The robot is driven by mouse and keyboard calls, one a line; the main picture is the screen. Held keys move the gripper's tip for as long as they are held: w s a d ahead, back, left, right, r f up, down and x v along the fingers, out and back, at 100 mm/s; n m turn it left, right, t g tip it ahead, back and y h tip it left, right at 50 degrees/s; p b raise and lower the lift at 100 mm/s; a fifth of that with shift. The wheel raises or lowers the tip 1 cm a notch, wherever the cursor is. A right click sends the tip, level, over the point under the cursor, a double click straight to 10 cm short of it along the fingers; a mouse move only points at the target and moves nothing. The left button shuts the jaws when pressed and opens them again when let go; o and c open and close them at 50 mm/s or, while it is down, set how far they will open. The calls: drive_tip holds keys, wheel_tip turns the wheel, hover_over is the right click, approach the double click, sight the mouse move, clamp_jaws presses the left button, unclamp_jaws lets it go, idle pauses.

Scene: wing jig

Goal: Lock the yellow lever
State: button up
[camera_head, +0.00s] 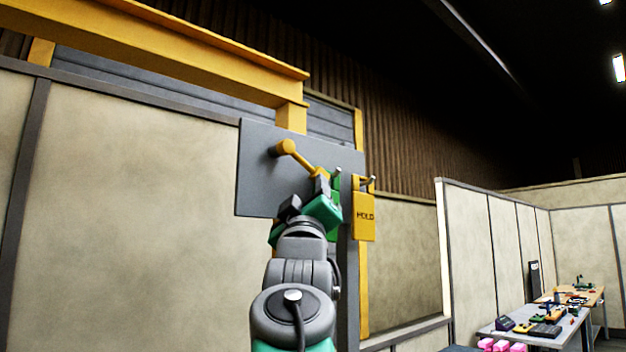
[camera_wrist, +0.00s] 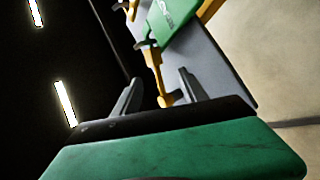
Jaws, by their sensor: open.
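The yellow lever (camera_head: 303,160) is on a grey panel (camera_head: 256,180) in the head view. Its round hub is at upper left and its arm slopes down to the right. My gripper (camera_head: 322,184) is just below the lever's lower end, which it partly hides. In the wrist view my gripper (camera_wrist: 159,76) is open, with its two fingers apart. A narrow yellow part (camera_wrist: 156,72) shows in line with the gap between them. I cannot tell whether it is the lever or whether the fingers touch it.
A yellow HOLD tag (camera_head: 364,218) hangs from a hook right of the panel. A green tag (camera_wrist: 172,22) is close beyond the fingers; my gripper partly hides it in the head view. A yellow beam (camera_head: 190,50) runs above. A cluttered table (camera_head: 500,334) stands far right.

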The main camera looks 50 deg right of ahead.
sight(312, 171)
drive_tip(key=p+x, duration=0.1)
drive_tip(key=x, duration=0.1)
drive_tip(key=p+x, duration=0.2)
drive_tip(key=x, duration=0.1)
drive_tip(key=r+p+x, duration=0.1)
drive_tip(key=p+x, duration=0.1)
drive_tip(key=shift+s+d+r, duration=0.1)
drive_tip(key=shift+s+r, duration=0.15)
drive_tip(key=shift+w+d, duration=0.1)
drive_tip(key=shift+d, duration=0.05)
drive_tip(key=shift+c, duration=0.3)
clamp_jaws()
idle(0.6)
